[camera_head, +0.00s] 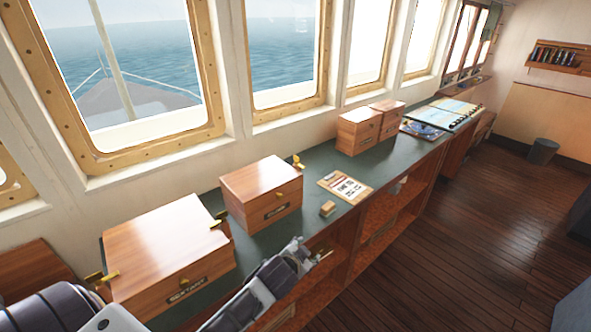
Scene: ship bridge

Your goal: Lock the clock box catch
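The likely clock box (262,182) is a reddish wooden box with a closed lid, in the middle of the green counter. Its dark front label (276,212) is too small to read. A small brass catch (281,195) sits on its front at the lid seam; I cannot tell whether it is locked. My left arm reaches in from the lower left, and its gripper (320,256) is in front of the counter edge, right of and below the box and apart from it. Its fingers are too small and edge-on to tell whether they are open. My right gripper is not in view.
A larger box labelled sextant (172,258) stands left of it on the counter (325,165). A small wooden block (328,208) and a printed card (345,187) lie to the right. Windows line the back.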

